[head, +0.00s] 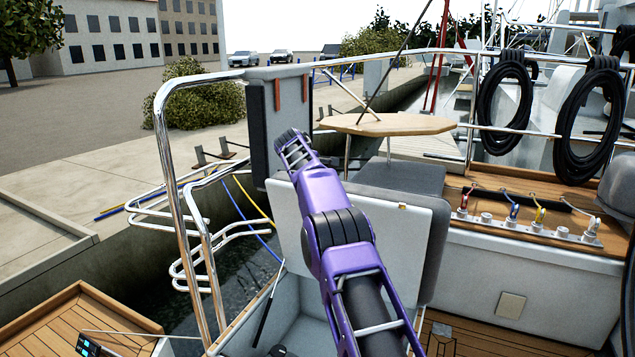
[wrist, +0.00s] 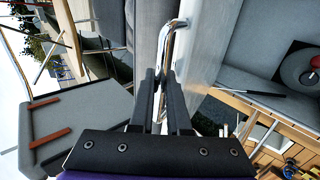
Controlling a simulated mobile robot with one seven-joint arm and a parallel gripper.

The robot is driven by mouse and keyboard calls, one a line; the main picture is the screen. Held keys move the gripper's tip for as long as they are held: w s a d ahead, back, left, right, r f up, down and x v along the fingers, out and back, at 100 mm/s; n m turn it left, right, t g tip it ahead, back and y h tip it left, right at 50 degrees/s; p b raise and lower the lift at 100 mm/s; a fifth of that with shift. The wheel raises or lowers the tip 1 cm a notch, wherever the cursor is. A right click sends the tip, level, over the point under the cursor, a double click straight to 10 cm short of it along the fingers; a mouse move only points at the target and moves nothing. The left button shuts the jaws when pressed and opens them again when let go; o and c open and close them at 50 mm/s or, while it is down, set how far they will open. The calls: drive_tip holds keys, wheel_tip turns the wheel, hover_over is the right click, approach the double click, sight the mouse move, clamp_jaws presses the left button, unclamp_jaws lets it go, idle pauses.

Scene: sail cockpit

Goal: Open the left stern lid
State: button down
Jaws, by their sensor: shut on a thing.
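The left stern lid (head: 408,235) stands raised in the head view, its pale inner face toward me and an open locker (head: 300,330) below it. In the wrist view the lid (wrist: 203,38) is a pale slab right of the fingers. A chrome handle (wrist: 166,40) runs along its side. My gripper (wrist: 161,78) is shut on this handle, one dark finger on each side. In the head view my purple arm crosses in front of the lid, and the fingers are hidden.
A grey panel with orange strips (head: 283,110) stands just left of the arm's upper end. A chrome rail (head: 165,150) rises at the left. A wooden table (head: 390,125) is behind the lid. The teak floor (head: 455,335) is partly clear.

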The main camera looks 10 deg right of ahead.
drive_tip(key=shift+a+r, duration=0.1)
drive_tip(key=shift+a, duration=0.05)
drive_tip(key=c, duration=0.9)
unclamp_jaws()
drive_tip(key=b+v, duration=0.2)
drive_tip(key=v, duration=1.5)
drive_tip(key=shift+s+r+b, duration=0.1)
drive_tip(key=shift+s+b, duration=0.15)
drive_tip(key=shift+b, duration=0.15)
